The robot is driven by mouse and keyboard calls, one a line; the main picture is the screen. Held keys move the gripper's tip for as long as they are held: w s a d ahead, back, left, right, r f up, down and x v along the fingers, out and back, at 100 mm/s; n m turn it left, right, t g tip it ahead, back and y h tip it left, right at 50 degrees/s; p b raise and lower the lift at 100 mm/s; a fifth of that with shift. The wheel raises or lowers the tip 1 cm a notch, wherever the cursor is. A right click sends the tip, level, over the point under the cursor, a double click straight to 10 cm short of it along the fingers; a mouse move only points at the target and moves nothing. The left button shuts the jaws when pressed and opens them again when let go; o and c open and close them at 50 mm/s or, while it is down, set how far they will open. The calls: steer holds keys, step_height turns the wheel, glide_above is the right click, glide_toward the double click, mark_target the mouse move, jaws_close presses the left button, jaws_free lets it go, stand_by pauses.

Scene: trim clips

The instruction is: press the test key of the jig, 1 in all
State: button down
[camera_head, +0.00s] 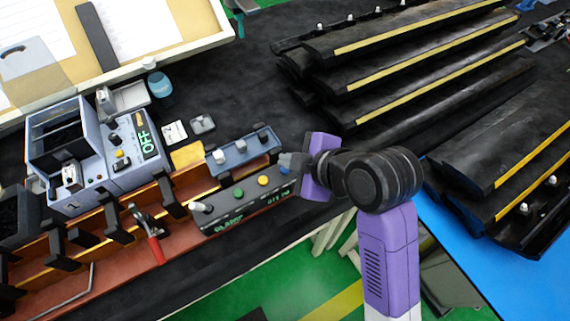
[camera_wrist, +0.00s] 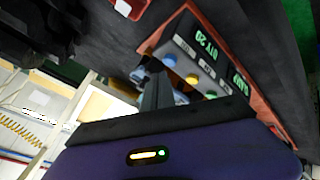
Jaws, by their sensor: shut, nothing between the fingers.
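The jig's dark control box (camera_head: 243,208) stands at the right end of the long orange-brown jig. Its top carries a pale knob, a green key (camera_head: 238,193), a yellow key (camera_head: 263,181) and a blue key (camera_head: 284,170). In the wrist view the blue key (camera_wrist: 169,61), yellow key (camera_wrist: 193,79) and green key (camera_wrist: 211,95) run in a row; their small labels are unreadable. My gripper (camera_head: 286,160) is shut and empty, its tips close by the blue key at the box's right end. I cannot tell whether they touch it.
A blue-grey fixture (camera_head: 240,151) lies just behind the box. A red-handled clamp (camera_head: 155,247) and a grey instrument (camera_head: 95,160) stand to the left. Long black trim strips (camera_head: 400,50) with yellow edges fill the right.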

step_height(320, 180, up, 5)
steer(key=p, duration=0.4)
steer(key=shift+p, duration=0.3)
stand_by(0.7)
